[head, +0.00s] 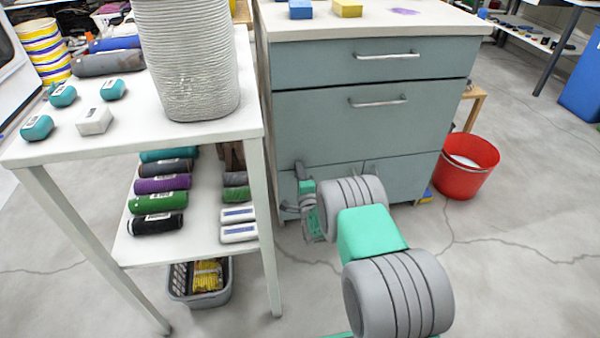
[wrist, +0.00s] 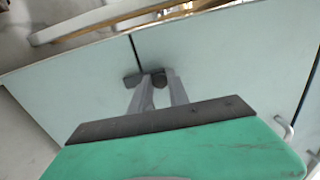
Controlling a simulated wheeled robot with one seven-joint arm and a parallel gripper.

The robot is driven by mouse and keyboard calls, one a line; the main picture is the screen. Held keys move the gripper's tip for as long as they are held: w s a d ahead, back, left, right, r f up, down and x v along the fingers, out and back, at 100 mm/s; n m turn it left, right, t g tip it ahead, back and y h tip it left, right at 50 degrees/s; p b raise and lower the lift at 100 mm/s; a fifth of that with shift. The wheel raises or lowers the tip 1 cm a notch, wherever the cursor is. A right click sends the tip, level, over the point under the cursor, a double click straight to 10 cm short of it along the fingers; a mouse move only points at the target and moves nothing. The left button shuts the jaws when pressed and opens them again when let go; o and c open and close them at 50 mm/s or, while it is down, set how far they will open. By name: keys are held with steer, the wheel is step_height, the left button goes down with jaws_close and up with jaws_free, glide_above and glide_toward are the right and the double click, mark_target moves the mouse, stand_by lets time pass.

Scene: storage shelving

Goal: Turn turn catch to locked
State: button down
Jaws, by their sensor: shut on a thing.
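The teal-grey cabinet (head: 350,125) has drawers above and two doors below. My gripper (head: 294,190) is at the left part of its lower front, low down. In the wrist view, the two grey fingers of my gripper (wrist: 152,82) are close together on a small dark piece, which looks like the turn catch (wrist: 159,77). It sits by a dark seam between two front panels (wrist: 210,55). The fingers hide much of it, so its exact angle cannot be told. In the head view the catch is not clearly visible among the gripper parts.
A white shelf table (head: 265,190) with rolls and packets stands close to the left of my gripper. A grey basket (head: 200,297) is under it. A red bucket (head: 467,168) stands right of the cabinet. Drawer handles (head: 378,101) stick out above.

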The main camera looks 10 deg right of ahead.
steer(key=c, duration=1.3)
jaws_free()
steer(key=shift+o, duration=0.2)
steer(key=shift+s, duration=0.1)
steer(key=s+p, duration=0.3)
steer(key=s, duration=0.4)
steer(key=shift+s, duration=0.3)
